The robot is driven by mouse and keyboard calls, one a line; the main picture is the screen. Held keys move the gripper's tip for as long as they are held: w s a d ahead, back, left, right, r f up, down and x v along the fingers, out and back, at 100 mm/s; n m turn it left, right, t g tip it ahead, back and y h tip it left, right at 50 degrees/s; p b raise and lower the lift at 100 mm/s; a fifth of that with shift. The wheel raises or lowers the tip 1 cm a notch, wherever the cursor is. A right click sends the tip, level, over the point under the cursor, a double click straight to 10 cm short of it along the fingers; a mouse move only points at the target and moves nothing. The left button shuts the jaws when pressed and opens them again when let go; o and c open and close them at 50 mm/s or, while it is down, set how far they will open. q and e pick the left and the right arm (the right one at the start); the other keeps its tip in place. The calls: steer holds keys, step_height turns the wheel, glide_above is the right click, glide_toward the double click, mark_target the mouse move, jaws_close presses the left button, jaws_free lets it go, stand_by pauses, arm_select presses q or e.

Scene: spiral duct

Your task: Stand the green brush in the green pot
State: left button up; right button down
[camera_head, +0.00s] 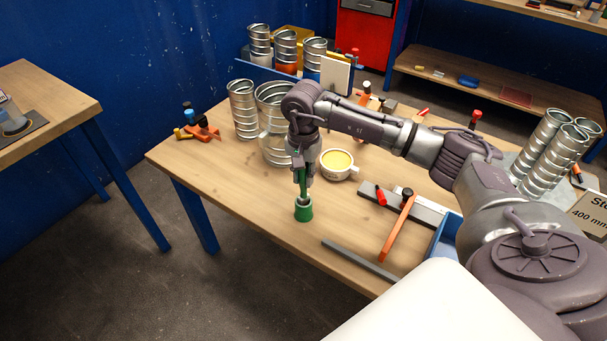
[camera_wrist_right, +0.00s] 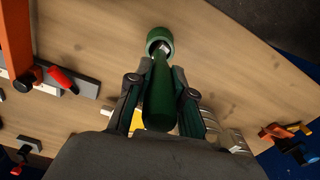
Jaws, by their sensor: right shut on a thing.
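The green pot (camera_head: 303,211) stands upright on the wooden table near its front edge. In the right wrist view the round mouth of the pot (camera_wrist_right: 152,36) shows just beyond the fingers. My right gripper (camera_head: 301,173) is above the pot, pointing down, shut on the green brush (camera_head: 303,186). The brush handle (camera_wrist_right: 160,100) lies between the two fingers in the right wrist view. The brush's lower end is at the pot's mouth; I cannot tell how deep it reaches. My left gripper is in neither view.
A cup with yellow contents (camera_head: 338,163) stands close right of the gripper. Metal spiral ducts (camera_head: 243,110) stand behind it. Orange clamps (camera_head: 398,228) and a grey bar (camera_head: 358,259) lie to the right. The table left of the pot is clear.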

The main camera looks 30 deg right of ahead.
steer(key=shift+f+b, duration=0.75)
steer(key=shift+f, duration=0.25)
steer(key=c, duration=1)
jaws_free()
steer(key=shift+o, duration=0.2)
step_height(320, 180, up, 12)
steer(key=shift+r, duration=0.1)
